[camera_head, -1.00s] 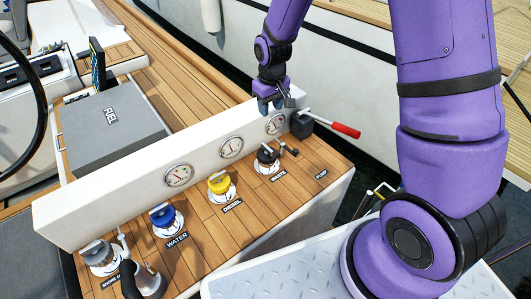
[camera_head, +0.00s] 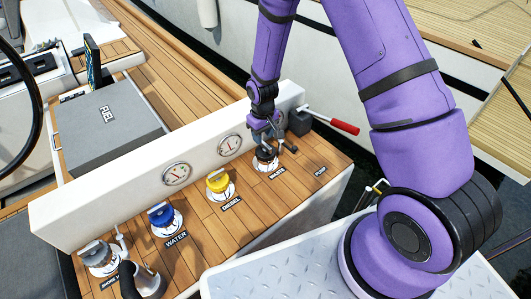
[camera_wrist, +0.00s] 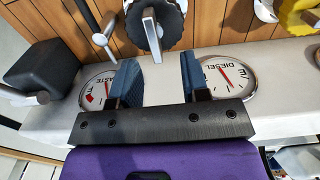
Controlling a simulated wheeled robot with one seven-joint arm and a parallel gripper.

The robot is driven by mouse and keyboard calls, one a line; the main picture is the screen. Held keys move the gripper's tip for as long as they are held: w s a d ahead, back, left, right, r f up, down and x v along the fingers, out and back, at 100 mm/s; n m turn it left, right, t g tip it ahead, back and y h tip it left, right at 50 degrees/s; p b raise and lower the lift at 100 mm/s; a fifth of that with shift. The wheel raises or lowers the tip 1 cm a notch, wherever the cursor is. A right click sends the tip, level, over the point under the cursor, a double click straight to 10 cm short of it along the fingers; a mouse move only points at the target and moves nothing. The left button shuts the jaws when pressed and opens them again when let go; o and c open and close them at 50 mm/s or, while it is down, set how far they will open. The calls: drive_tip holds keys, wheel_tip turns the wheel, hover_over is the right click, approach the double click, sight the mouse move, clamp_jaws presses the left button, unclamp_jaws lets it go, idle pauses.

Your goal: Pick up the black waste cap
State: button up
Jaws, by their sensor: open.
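The black waste cap (camera_head: 265,160) sits in its deck fitting by the WASTE label, near the right end of the wooden panel. In the wrist view the cap (camera_wrist: 147,30) is at the top centre, with a grey upright grip bar on it. My gripper (camera_head: 266,138) is just above the cap in the head view and partly covers it. In the wrist view my gripper (camera_wrist: 152,78) shows two blue finger pads held apart with nothing between them. The cap lies beyond the fingertips there. Whether any finger touches it cannot be told.
A black box with a red-handled lever (camera_head: 343,127) stands close to the right. The yellow diesel cap (camera_head: 218,182) and blue water cap (camera_head: 163,217) are to the left. A white upright wall with round gauges (camera_head: 230,146) runs behind the caps.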

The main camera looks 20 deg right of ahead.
sight(265, 143)
drive_tip(key=f, duration=0.4)
drive_tip(key=shift+d+f, duration=0.3)
drive_tip(key=shift+f, duration=0.1)
clamp_jaws()
